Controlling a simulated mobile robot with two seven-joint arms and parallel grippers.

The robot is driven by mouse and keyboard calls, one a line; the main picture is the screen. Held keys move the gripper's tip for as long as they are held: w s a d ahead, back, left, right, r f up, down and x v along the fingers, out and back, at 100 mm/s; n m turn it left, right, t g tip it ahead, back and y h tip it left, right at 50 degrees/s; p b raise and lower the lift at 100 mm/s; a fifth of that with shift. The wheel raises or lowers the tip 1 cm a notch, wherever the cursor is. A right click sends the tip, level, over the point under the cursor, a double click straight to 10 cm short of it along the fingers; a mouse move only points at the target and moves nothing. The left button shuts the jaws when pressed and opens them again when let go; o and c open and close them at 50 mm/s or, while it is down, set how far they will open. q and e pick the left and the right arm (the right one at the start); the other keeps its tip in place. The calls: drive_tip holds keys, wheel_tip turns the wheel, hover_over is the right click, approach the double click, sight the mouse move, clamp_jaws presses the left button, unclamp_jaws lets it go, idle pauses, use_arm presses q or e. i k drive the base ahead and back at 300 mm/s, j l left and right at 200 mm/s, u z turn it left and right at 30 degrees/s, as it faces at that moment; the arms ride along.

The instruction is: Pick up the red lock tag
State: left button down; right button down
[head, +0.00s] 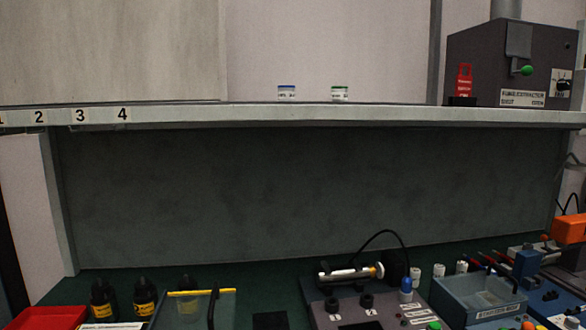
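The red lock tag (464,82) stands upright on the right part of the upper shelf in the head view. It has white lettering and its lower end sits at a small black holder (461,101). Neither of my grippers shows in this view.
The shelf (260,117) carries two small capped jars (287,92) in its middle, and the fume extractor (512,65) at right. Below, the bench holds dark bottles (145,298), a red tray (48,319), a pump device (350,275) and a blue-grey bin (478,300).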

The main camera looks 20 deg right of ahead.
sight(463, 83)
drive_tip(key=z, duration=1.7)
drive_tip(key=i+l, duration=0.1)
drive_tip(key=l, duration=0.3)
drive_tip(key=i+l, duration=0.15)
drive_tip(key=l, duration=0.3)
drive_tip(key=i+l, duration=0.1)
drive_tip(key=l, duration=0.3)
drive_tip(key=i+l+u, duration=0.1)
drive_tip(key=l, duration=0.3)
